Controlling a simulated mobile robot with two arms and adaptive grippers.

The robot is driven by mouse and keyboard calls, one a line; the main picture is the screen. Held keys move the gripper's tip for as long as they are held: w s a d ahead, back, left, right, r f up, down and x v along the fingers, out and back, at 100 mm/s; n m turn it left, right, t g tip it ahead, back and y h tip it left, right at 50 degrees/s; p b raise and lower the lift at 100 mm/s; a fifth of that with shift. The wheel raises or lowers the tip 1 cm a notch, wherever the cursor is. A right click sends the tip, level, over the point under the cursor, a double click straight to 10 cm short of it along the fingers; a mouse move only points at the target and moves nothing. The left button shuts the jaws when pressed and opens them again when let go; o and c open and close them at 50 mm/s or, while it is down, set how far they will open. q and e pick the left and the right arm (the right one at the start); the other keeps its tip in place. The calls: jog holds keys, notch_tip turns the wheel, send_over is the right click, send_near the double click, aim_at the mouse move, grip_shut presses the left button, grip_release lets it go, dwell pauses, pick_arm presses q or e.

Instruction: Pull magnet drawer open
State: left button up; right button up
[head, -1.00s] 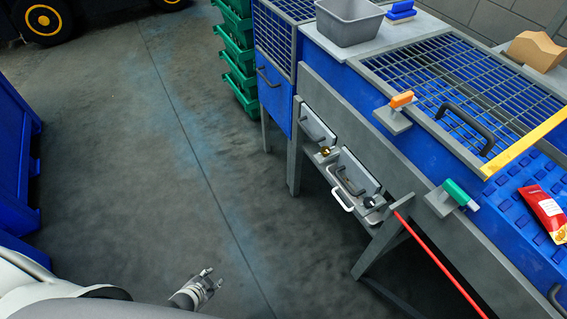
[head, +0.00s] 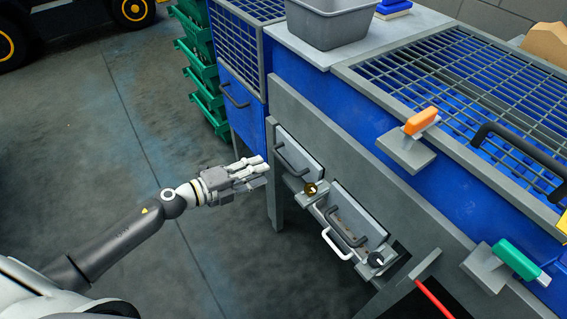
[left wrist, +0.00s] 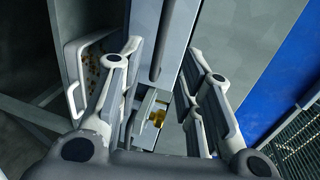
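Two light grey drawer fronts sit in the grey frame under the blue machine; I cannot tell by label which is the magnet drawer. The left drawer front (head: 305,160) has a dark bar handle (head: 289,160) and a brass knob (head: 310,188) below its right end. The right drawer front (head: 362,208) has a dark handle (head: 346,229) and a white handle (head: 335,245). My left gripper (head: 262,171) is open and empty, just left of the left drawer's handle, apparently apart from it. In the left wrist view, the brass knob (left wrist: 157,117) shows between the spread fingers.
A grey leg of the frame (head: 275,195) stands just below my left gripper. An orange-handled clamp (head: 421,121) and a green-handled clamp (head: 515,258) stick out on the right. Green crates (head: 200,70) stand behind.

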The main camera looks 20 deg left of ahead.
aim_at(284, 160)
pick_arm(q)
jog(key=x, duration=0.9)
jog(key=shift+w, duration=0.15)
grip_shut()
